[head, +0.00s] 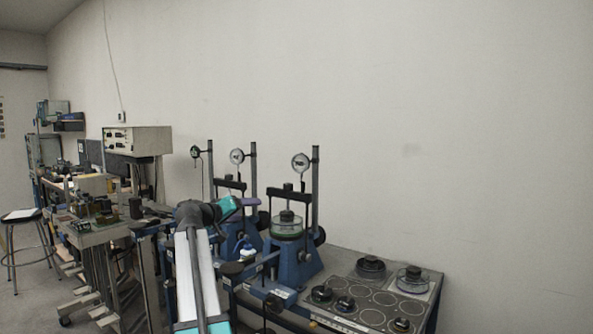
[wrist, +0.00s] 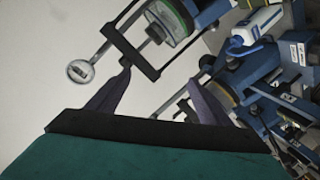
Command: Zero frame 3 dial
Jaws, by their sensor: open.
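Three dials on posts stand in a row in the head view: a left dial (head: 196,151), a middle dial (head: 237,156) and a right dial (head: 300,162). No frame number is readable, so I cannot tell which is frame 3. The dial faces are too small to read. My gripper (head: 250,201) is below the dials, in front of the middle frame. In the wrist view my gripper (wrist: 160,80) has its two purple fingers apart with nothing held. A round pale dial (wrist: 80,71) shows upper left of the fingers, apart from them.
Blue frame stands (head: 290,262) carry dark yokes and a clear-walled cell (head: 287,226). A bench panel (head: 375,300) with round weights lies at the right. A dark yoke (wrist: 122,38) is close beyond the fingers. The wall above is bare.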

